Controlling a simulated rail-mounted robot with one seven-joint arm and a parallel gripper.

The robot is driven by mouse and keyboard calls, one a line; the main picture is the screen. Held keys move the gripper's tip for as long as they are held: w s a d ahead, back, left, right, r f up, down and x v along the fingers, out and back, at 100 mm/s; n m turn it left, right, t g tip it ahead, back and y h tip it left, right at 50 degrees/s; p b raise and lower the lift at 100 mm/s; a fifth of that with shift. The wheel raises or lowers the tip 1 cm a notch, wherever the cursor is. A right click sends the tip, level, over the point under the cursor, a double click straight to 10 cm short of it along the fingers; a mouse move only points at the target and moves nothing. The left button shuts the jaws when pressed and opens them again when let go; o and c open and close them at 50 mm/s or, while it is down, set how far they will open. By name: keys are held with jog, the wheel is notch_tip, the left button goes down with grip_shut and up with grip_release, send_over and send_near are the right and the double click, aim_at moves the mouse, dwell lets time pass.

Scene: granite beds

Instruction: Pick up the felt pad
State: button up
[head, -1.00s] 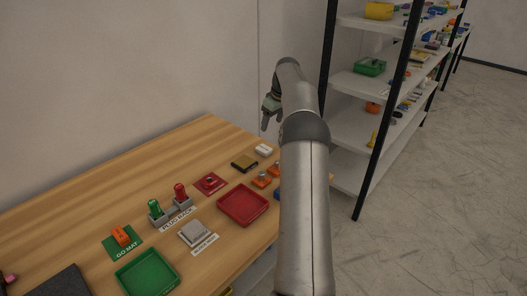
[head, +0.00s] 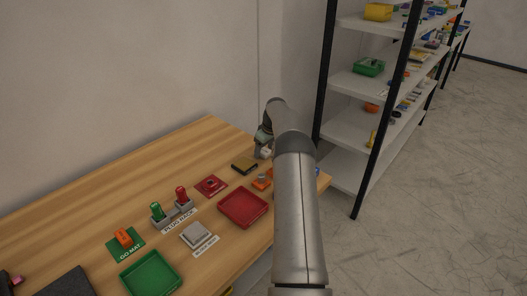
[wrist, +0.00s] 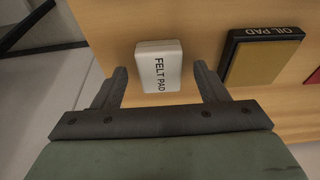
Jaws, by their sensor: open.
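The felt pad (wrist: 159,66) is a small white block with "FELT PAD" in black on its side. In the wrist view it lies on the wooden table, between and ahead of my two fingers. My gripper (wrist: 162,84) is open, with one finger on each side of the pad and a gap on both sides. In the head view my gripper (head: 264,150) is low over the table's far right corner. There the pad is mostly hidden by my gripper and arm.
The oil pad (wrist: 259,57), a black block with a tan top, lies right of my right finger in the wrist view. A red tray (head: 243,206), an orange item (head: 261,181) and a red mat (head: 211,185) are nearby on the wooden table (head: 130,180). Shelving (head: 352,135) stands to the right.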

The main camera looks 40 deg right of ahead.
aim_at(264, 151)
jog(key=shift+f, duration=0.1)
jog(key=c, duration=1.1)
jog(key=shift+o, duration=0.2)
jog(key=shift+r, duration=0.6)
notch_tip(264, 151, up, 2)
jog(key=shift+r+b, duration=0.1)
jog(key=shift+b, duration=0.3)
jog(key=s+a+r+b, duration=0.5)
jog(key=s+a+r, duration=0.2)
jog(key=a, duration=0.5)
jog(key=v, duration=0.2)
jog(key=shift+r, duration=0.4)
jog(key=shift+o, duration=0.3)
